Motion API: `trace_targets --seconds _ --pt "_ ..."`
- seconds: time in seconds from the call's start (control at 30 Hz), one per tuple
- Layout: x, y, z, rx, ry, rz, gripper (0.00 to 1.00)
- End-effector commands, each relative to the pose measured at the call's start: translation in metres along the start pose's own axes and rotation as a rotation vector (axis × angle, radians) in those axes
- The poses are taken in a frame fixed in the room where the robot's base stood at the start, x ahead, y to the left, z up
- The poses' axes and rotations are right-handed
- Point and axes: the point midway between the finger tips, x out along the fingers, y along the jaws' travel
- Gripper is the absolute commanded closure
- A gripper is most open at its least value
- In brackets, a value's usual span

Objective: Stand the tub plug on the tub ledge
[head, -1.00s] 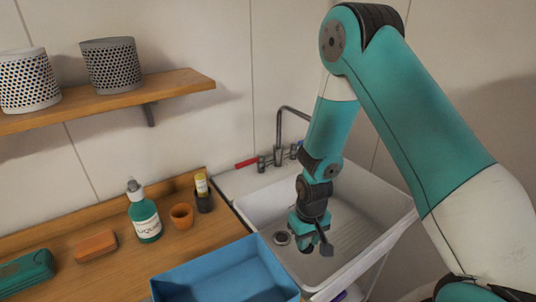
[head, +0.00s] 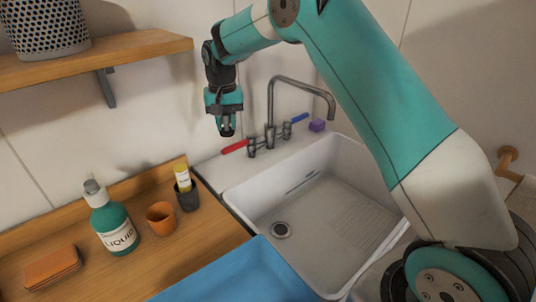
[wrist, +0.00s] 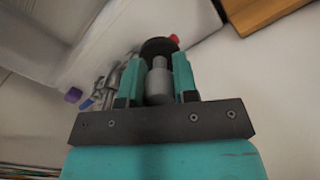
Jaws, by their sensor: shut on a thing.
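The tub plug (wrist: 158,80), a grey knob on a dark round base, is between my gripper's teal fingers in the wrist view. My gripper (head: 227,122) is shut on it and points down in the head view, where only a small dark part of the plug (head: 227,132) shows. The tub ledge (head: 218,171) is the white strip behind the basin, against the wall. My gripper hangs in the air above the ledge's left part, near the red tap lever. The plug looks apart from the ledge.
The tap (head: 270,100) with its red lever (head: 234,146) and blue lever (head: 300,117) rises from the ledge. A purple block (head: 317,126) sits to its right. The dark cup (head: 187,196) stands on the wooden counter at left. The shelf (head: 120,50) is left of my gripper.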

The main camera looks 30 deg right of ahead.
Motion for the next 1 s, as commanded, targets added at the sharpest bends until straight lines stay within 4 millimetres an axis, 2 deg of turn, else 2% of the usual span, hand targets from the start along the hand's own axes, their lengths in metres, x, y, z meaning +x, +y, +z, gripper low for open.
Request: trace_targets --seconds 0.13,0.2,0.27,0.37,0.7,0.8,1.0 --pt "-0.031 -0.015 -0.008 0.046 0.002 -0.001 0.95" --pt "-0.038 -0.019 -0.008 0.057 -0.001 0.0 0.95" --pt "-0.036 -0.02 -0.007 0.061 -0.004 0.002 0.95" --pt "-0.018 -0.02 -0.007 0.062 -0.009 0.005 0.95" --pt "0.075 -0.02 -0.006 0.06 -0.008 0.004 0.95" --pt "0.097 -0.02 -0.006 0.06 -0.007 0.004 0.95" --pt "0.117 -0.021 -0.007 0.06 -0.003 0.001 0.95"
